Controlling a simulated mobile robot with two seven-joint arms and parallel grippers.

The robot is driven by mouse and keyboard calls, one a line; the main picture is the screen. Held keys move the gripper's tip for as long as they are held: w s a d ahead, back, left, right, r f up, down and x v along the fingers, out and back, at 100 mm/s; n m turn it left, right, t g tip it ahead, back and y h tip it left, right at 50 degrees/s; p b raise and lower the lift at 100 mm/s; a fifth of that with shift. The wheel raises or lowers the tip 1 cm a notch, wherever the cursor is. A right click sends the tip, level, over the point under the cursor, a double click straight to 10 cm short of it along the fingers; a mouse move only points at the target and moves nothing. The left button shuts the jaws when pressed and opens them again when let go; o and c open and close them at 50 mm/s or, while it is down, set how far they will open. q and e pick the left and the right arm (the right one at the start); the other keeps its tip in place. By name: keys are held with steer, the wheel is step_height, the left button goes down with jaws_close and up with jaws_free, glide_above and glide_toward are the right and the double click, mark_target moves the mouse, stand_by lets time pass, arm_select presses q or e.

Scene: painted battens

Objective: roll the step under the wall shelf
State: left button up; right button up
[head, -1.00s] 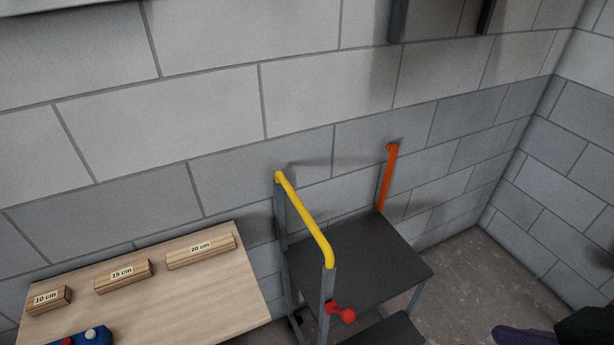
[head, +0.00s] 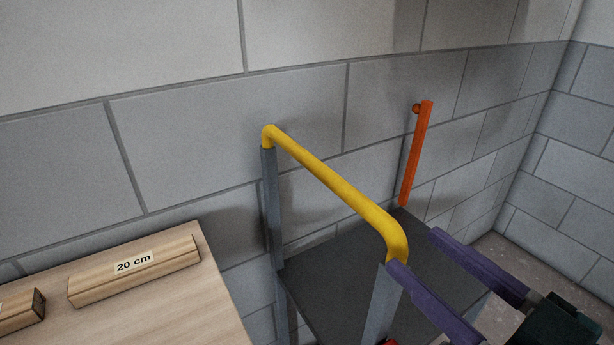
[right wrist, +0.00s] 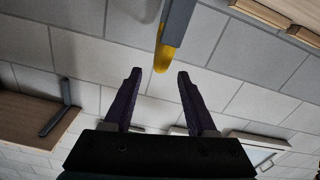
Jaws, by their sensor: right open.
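The step has a dark platform (head: 330,275), grey posts and a yellow handrail (head: 330,185). It stands close to the block wall. My right gripper (head: 417,252), with purple fingers, is open at the rail's near bent end. One finger overlaps the near post in the head view, and contact cannot be told. In the right wrist view, the rail's yellow end (right wrist: 161,60) shows around the gap between the open fingertips (right wrist: 158,74). A brown board with a dark bracket (right wrist: 60,107) at the left there may be the wall shelf. My left gripper is out of view.
An orange batten (head: 415,155) stands upright by the wall behind the step. A wooden table (head: 170,300) at lower left holds a batten marked 20 cm (head: 135,270) and part of another. Floor (head: 555,265) shows between the step and the right wall.

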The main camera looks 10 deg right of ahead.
mark_target(381, 223)
steer(key=x, duration=0.9)
steer(key=shift+w+a, duration=0.1)
steer(key=shift+w, duration=0.1)
jaws_close()
stand_by(1.1)
